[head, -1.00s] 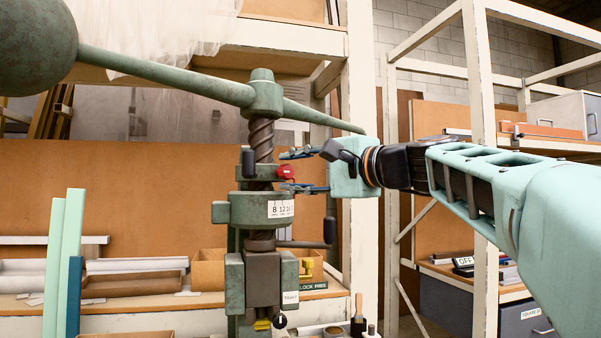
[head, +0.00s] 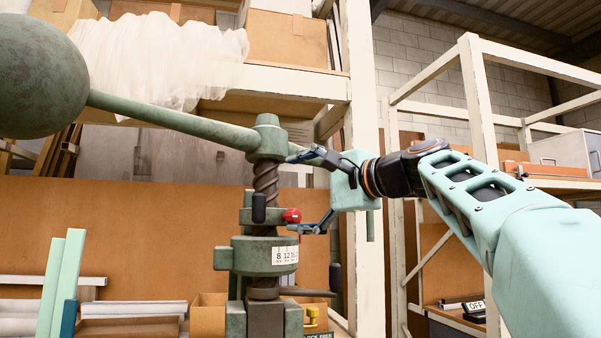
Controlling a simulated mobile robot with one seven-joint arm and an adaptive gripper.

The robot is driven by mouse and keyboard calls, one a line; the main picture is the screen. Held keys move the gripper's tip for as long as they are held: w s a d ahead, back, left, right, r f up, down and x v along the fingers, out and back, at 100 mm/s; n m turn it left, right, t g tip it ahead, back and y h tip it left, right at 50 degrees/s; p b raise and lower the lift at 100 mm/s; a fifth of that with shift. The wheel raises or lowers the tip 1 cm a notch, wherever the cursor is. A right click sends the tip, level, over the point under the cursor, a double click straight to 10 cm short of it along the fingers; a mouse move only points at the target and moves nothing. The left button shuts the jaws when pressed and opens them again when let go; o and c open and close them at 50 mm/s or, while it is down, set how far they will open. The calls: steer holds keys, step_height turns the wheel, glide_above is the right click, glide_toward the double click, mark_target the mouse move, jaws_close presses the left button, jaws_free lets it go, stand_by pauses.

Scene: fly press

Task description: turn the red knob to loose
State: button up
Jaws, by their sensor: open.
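The red knob (head: 292,216) sits on the right side of the green fly press (head: 264,254), just above the collar with the white number scale (head: 285,255). My gripper (head: 301,190) comes in from the right. Its fingers are spread wide, one above the knob near the press arm and one just below and beside the knob. The jaws are open with nothing held. Whether the lower finger touches the knob cannot be told.
The press's long arm with a heavy ball (head: 35,75) crosses above, close to my upper finger. A dark handle (head: 335,278) sticks out below right. A cream shelf post (head: 362,240) stands behind my gripper. Open space lies to the left of the press.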

steer(key=shift+o, duration=1.3)
steer(key=r, duration=0.2)
steer(key=s+r, duration=0.1)
steer(key=r, duration=0.1)
steer(key=shift+d+r, duration=0.1)
steer(key=shift+r, duration=0.1)
steer(key=shift+o, duration=0.2)
steer(key=shift+r, duration=0.5)
steer(key=f, duration=0.1)
steer(key=w+f, duration=0.1)
steer(key=f, duration=0.1)
steer(key=shift+d, duration=0.15)
steer(key=shift+c, duration=0.7)
steer(key=shift+v, duration=0.9)
steer(key=c, duration=0.4)
steer(key=shift+b+v, duration=0.4)
steer(key=shift+v, duration=0.8)
steer(key=c, duration=0.6)
steer(key=shift+f+b+v, duration=0.15)
steer(key=shift+b+v, duration=0.05)
steer(key=shift+v, duration=1.25)
steer(key=shift+f+b+v, duration=0.2)
steer(key=shift+v, duration=1.2)
steer(key=shift+f+b+v, duration=0.15)
steer(key=shift+b+v, duration=0.05)
steer(key=shift+v, duration=1.25)
